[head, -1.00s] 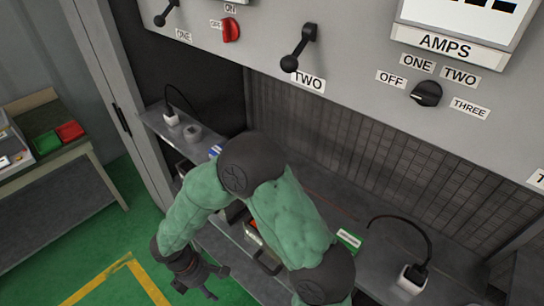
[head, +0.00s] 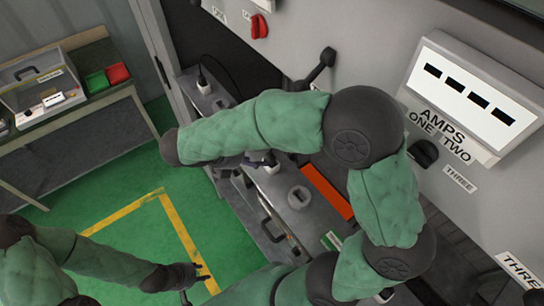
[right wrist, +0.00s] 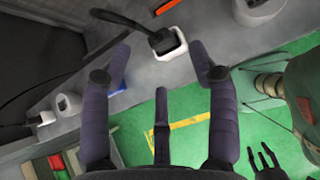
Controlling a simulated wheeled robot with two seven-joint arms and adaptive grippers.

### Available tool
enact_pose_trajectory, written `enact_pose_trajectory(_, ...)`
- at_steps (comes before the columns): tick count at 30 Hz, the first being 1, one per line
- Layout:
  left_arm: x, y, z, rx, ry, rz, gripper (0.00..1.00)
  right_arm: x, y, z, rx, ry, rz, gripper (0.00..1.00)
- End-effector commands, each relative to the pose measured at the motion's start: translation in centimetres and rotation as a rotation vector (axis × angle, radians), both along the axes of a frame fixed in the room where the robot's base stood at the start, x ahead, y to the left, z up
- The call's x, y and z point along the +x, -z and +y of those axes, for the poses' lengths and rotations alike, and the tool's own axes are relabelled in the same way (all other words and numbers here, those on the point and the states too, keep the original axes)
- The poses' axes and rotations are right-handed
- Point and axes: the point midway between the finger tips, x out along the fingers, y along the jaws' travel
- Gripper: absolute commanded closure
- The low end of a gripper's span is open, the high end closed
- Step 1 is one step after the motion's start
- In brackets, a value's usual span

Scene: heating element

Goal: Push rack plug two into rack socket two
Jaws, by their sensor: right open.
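In the right wrist view a black plug (right wrist: 162,40) with a cable stands in or on a white square socket (right wrist: 175,54) on the grey rack shelf. I cannot tell how deep it sits, nor read its number. In the head view my right forearm hides this plug and most of the gripper. My left gripper (head: 196,284) hangs low over the green floor, away from the rack, its fingers apart and empty.
Another white plug socket (head: 203,87) and a grey round fitting (head: 222,103) are farther along the shelf. A side table (head: 70,120) holds boxes at left.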

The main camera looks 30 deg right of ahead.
Motion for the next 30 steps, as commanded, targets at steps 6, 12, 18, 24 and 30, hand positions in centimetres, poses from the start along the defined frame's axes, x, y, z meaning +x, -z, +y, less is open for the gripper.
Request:
enact_pose_trajectory(6,0.0,-0.2,0.0,0.0,0.0,0.0,0.6,0.1,1.3,-1.2,0.001,0.001,-0.001,0.4)
enact_pose_trajectory(12,0.0,-0.8,0.0,0.0,0.001,0.0,0.6,0.4,2.9,-2.5,0.001,0.002,0.004,0.4)
enact_pose_trajectory(18,0.0,-1.2,0.0,0.0,0.001,0.0,0.6,0.7,4.9,-4.1,0.003,0.004,0.001,0.4)
enact_pose_trajectory(24,0.0,-1.3,0.0,0.0,0.001,0.0,0.6,0.7,5.3,-4.5,0.003,0.001,0.0,0.4)
enact_pose_trajectory(30,0.0,-1.2,0.0,0.0,0.001,0.0,0.6,0.7,5.3,-4.5,0.003,0.001,0.0,0.6)
